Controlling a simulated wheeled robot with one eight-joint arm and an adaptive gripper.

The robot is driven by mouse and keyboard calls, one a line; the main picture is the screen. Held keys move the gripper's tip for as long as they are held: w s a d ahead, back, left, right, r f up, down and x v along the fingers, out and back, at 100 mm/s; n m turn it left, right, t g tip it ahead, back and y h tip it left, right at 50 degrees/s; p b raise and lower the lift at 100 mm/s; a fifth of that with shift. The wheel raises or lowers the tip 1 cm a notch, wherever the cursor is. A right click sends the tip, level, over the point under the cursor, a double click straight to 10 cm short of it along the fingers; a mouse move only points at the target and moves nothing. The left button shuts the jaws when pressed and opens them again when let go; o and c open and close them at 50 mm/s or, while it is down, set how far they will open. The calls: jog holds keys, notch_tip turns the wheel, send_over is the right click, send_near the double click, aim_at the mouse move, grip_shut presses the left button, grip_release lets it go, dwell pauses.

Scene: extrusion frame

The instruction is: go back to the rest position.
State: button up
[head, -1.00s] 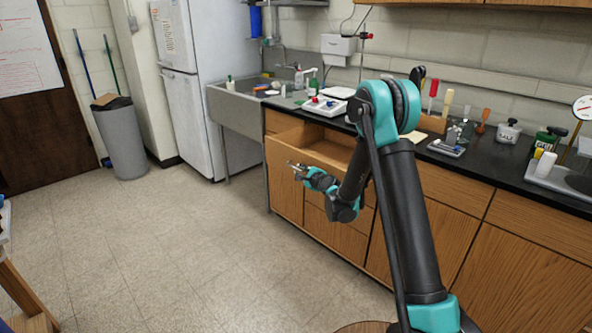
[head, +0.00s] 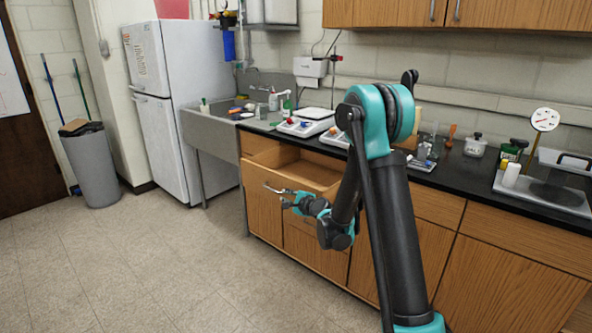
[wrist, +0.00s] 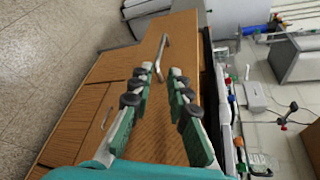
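My gripper (head: 284,194) is at the end of my bent arm, in front of the pulled-out wooden drawer (head: 262,172) in the head view. In the wrist view my gripper (wrist: 160,77) is open, with its green-and-black fingers spread apart and nothing held between them. The silver drawer handle (wrist: 162,54) shows just beyond the fingertips. Its near end appears very close to them; I cannot tell whether they touch. The arm hides part of the drawer and counter.
A black counter (head: 470,184) with scales, bottles and tools runs along the wall behind my arm. A sink (head: 205,130), a white fridge (head: 165,135) and a grey bin (head: 92,165) stand to the left. The floor (head: 120,265) at left is clear.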

jog(key=s+d+f+n+g+h, duration=0.1)
jog(key=s+d+n+g+h, duration=0.1)
jog(key=s+d+n, duration=0.3)
jog(key=s+d+f+n+g+h, duration=0.1)
jog(key=s+d+n+g+h, duration=0.2)
jog(key=s+d, duration=1)
jog(key=s+d+f+n+g+h, duration=0.2)
jog(key=s+d+n, duration=0.6)
jog(key=s, duration=1.3)
jog(key=shift+s+d+g+h, duration=0.2)
jog(key=shift+d+g+h, duration=0.25)
jog(key=shift+g+h, duration=0.2)
jog(key=shift+f, duration=0.1)
